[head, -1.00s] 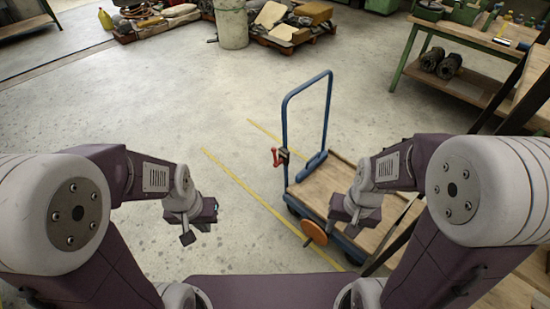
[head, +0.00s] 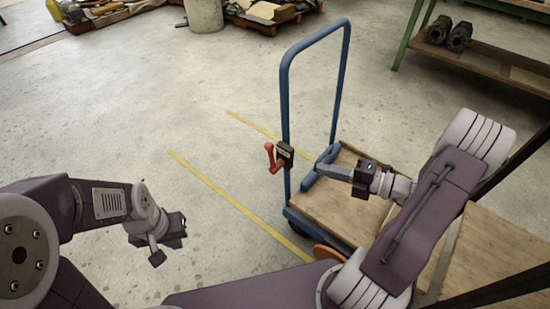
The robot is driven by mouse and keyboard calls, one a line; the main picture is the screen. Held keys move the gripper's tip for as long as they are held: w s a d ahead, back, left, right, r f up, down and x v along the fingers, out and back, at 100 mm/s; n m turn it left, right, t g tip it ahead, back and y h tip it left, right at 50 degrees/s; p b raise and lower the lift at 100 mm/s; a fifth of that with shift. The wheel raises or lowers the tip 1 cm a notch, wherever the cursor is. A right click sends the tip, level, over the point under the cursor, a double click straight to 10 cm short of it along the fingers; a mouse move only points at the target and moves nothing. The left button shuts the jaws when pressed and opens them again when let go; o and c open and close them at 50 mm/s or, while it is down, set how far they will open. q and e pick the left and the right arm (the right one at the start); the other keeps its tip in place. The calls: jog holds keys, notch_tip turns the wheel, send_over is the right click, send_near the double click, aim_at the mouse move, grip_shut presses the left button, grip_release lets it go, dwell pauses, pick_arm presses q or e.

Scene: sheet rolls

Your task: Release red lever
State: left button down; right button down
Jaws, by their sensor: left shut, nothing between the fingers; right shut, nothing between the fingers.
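The red lever (head: 270,158) sits on a dark bracket (head: 285,155) on the near-left upright of the blue cart handle (head: 285,100). My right gripper (head: 322,168) is shut and empty. Its fingers point left toward the lever and appear over the cart, to the right of the bracket, with a gap between in the picture. My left gripper (head: 167,242) is shut and empty, low on the left over the floor, well apart from the cart.
The cart has a wooden deck (head: 345,205) and an orange disc (head: 328,252) at its near edge. A green-framed workbench (head: 480,68) stands at the back right. The concrete floor (head: 200,110) left of the cart is clear, with yellow lines (head: 235,203).

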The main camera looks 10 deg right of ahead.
jog(key=shift+r, duration=0.15)
jog(key=b, duration=0.7)
send_over(283, 159)
jog(key=s+a, duration=0.1)
jog(key=s, duration=0.3)
notch_tip(283, 159, down, 3)
jog(key=shift+s+a+r, duration=0.15)
jog(key=shift+r, duration=0.1)
